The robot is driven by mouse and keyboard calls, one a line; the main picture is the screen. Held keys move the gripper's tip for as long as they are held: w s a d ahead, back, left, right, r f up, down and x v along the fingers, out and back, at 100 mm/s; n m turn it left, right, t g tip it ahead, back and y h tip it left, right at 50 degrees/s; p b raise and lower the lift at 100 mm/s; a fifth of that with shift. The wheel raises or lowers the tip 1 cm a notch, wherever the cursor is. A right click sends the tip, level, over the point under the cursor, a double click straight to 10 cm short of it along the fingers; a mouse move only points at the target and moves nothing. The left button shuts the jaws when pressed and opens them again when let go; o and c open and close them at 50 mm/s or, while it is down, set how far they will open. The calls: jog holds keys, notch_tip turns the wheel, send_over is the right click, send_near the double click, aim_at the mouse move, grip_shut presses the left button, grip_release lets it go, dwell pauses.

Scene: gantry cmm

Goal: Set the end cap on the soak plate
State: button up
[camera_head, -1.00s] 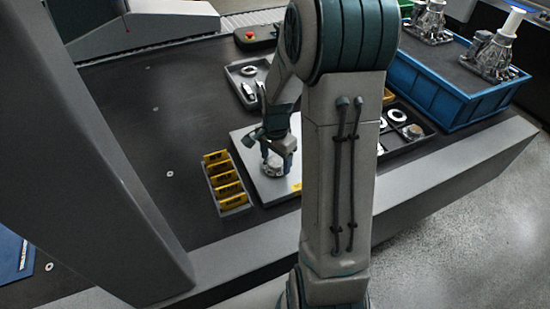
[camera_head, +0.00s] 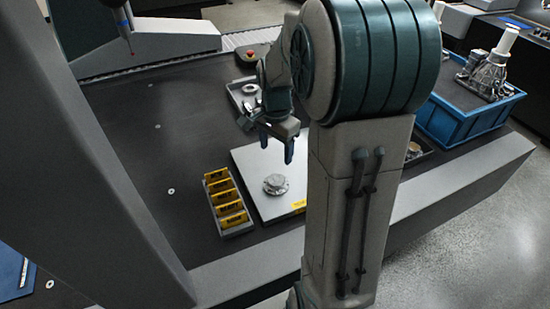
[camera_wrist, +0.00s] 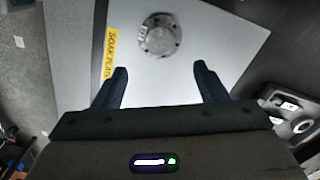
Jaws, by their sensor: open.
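The end cap (camera_head: 276,184) is a round grey metal flange with a raised middle. It lies flat on the soak plate (camera_head: 256,156), a light grey square slab with a yellow label at its edge. In the wrist view the end cap (camera_wrist: 160,36) sits on the soak plate (camera_wrist: 225,45), near the yellow label reading "SOAK PLATE". My gripper (camera_head: 276,150) is open and empty above the plate, apart from the cap. In the wrist view the two fingers of my gripper (camera_wrist: 161,82) are spread wide, with the cap beyond their tips.
A grey rack of yellow blocks (camera_head: 228,200) stands left of the plate. A tray with parts (camera_head: 240,92) lies behind it. A blue crate (camera_head: 462,125) with metal castings stands at right. A red button box (camera_head: 252,56) is at the back. The dark table's left area is clear.

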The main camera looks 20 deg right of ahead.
jog(key=s+a+r+n+t, duration=0.1)
jog(key=s+a+r+n, duration=0.1)
jog(key=s+a+n, duration=0.2)
jog(key=s+a+r+n+t, duration=0.1)
jog(key=s+a+r+n, duration=0.1)
jog(key=s+a+n, duration=0.3)
jog(key=s+n, duration=0.4)
jog(key=s, duration=0.3)
jog(key=shift+a+r+n, duration=0.3)
